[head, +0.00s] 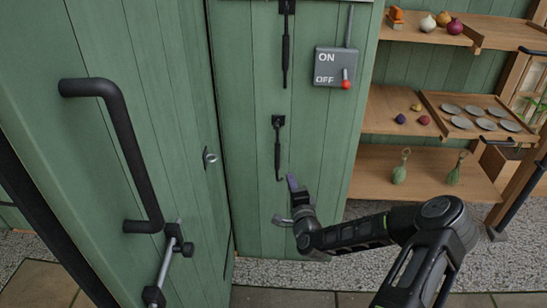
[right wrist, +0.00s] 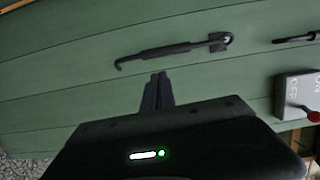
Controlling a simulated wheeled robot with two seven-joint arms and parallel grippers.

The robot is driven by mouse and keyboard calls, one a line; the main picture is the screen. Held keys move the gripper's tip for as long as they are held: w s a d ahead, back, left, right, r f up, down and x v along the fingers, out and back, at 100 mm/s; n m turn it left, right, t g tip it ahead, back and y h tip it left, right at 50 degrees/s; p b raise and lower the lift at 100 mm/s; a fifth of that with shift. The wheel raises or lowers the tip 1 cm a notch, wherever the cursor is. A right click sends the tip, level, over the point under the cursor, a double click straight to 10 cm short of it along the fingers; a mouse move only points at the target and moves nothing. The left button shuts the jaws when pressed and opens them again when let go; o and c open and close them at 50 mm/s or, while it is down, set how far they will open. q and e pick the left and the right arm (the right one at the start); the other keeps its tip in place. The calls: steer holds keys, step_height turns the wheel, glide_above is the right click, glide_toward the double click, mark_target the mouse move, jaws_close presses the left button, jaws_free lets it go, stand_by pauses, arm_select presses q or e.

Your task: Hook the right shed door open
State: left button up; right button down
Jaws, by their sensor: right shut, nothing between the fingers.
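A green plank door (head: 165,110) with a large black pull handle (head: 128,150) stands at the left of the head view. A small metal ring eye (head: 209,158) sits near its right edge. A black hook (head: 278,148) hangs down the green wall panel (head: 250,110) to the right of that edge. It is apart from the ring eye. The hook also shows in the right wrist view (right wrist: 170,51), its bent tip toward the left. My right gripper (head: 292,182) is shut and empty, just right of the hook's lower end. Its fingertips (right wrist: 158,78) appear just short of the hook's shaft.
A second black hook (head: 286,48) hangs higher on the panel. A grey ON/OFF switch box (head: 336,68) with a red-tipped lever is to its right. Wooden shelves (head: 400,165) with vegetables and plates stand at the right. A sliding bolt (head: 168,262) is low on the door.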

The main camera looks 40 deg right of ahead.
steer(key=shift+s+r+m, duration=0.15)
steer(key=shift+s+m, duration=0.05)
steer(key=shift+m, duration=0.1)
steer(key=b+x, duration=0.1)
steer(key=x, duration=0.9)
steer(key=shift+r, duration=0.1)
steer(key=shift+s+a, duration=0.1)
steer(key=shift+a, duration=0.05)
stand_by(0.4)
